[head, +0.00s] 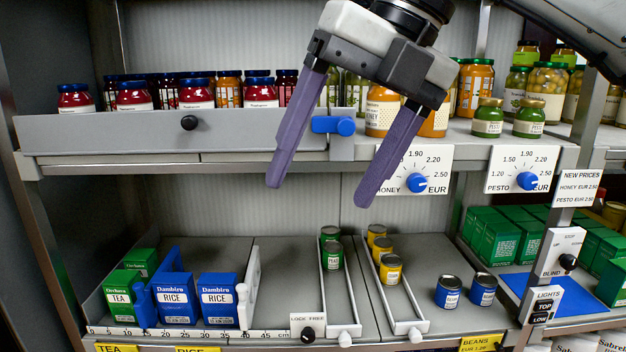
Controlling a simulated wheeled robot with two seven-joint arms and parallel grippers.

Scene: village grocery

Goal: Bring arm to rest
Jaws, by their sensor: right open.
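My right gripper (328,168) hangs from the top of the head view, in front of the shelf unit. Its two purple fingers point down and are spread wide apart, with nothing between them. The left finger passes in front of the upper shelf's grey front panel, near a blue knob. The right finger tip is beside the honey price dial (417,180), to its left, overlapping the card's edge in the picture. I cannot tell the distance to the shelf. My left gripper is not in view.
The upper shelf holds red jars (196,93), honey jars (381,108) and pesto jars (488,117). The lower shelf holds tea and rice boxes (217,296), cans in two lanes (390,269) and two blue cans (448,291). Open space lies between the shelves.

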